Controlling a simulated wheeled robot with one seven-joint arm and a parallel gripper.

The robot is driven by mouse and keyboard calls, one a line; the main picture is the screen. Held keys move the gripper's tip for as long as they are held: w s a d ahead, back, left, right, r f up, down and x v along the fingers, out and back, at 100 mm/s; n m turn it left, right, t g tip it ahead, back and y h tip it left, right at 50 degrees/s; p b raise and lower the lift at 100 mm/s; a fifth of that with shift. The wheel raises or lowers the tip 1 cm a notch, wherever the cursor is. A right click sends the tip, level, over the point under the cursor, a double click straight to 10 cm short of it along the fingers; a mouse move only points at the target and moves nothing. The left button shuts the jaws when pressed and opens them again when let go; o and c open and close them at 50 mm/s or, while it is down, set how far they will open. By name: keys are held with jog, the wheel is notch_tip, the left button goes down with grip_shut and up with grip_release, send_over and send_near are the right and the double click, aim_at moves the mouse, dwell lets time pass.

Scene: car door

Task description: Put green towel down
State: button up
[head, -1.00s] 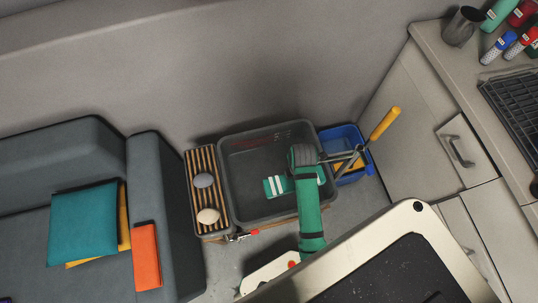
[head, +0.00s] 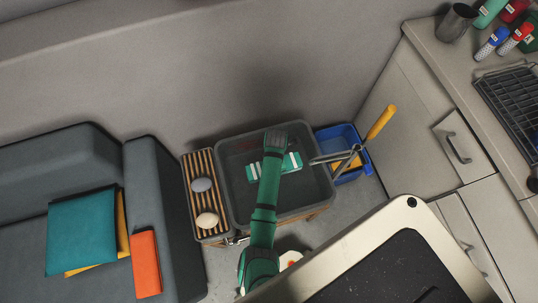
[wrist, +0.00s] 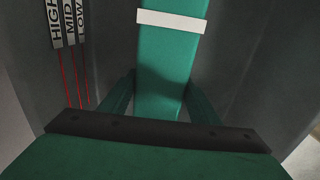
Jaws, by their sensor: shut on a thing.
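The green towel with white stripes (head: 291,163) shows in the head view inside the grey bin (head: 322,186), on both sides of my arm's end. In the wrist view the towel (wrist: 170,60) stretches away from between the two fingers of my gripper (wrist: 160,84). A white stripe crosses its far part. My gripper is shut on the towel, inside the bin's outline. My own wrist hides the fingers and the towel's middle in the head view. I cannot tell whether the towel touches the bin floor.
A slatted wooden rack with two stones (head: 190,172) stands left of the bin. A blue bucket (head: 358,176) with a yellow-handled tool (head: 380,122) stands to its right. Level marks HIGH, MID, LOW (wrist: 68,22) show on the bin wall. A grey seat lies further left.

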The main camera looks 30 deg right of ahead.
jog(key=w+f, duration=0.3)
jog(key=shift+a+f, duration=0.2)
jog(key=f, duration=0.3)
jog(key=shift+w+a+f, duration=0.1)
jog(key=shift+w+f, duration=0.2)
jog(key=shift+w, duration=0.05)
jog(key=shift+f, duration=0.1)
jog(key=shift+f, duration=0.15)
jog(key=o, duration=1.3)
jog(key=shift+c, duration=0.2)
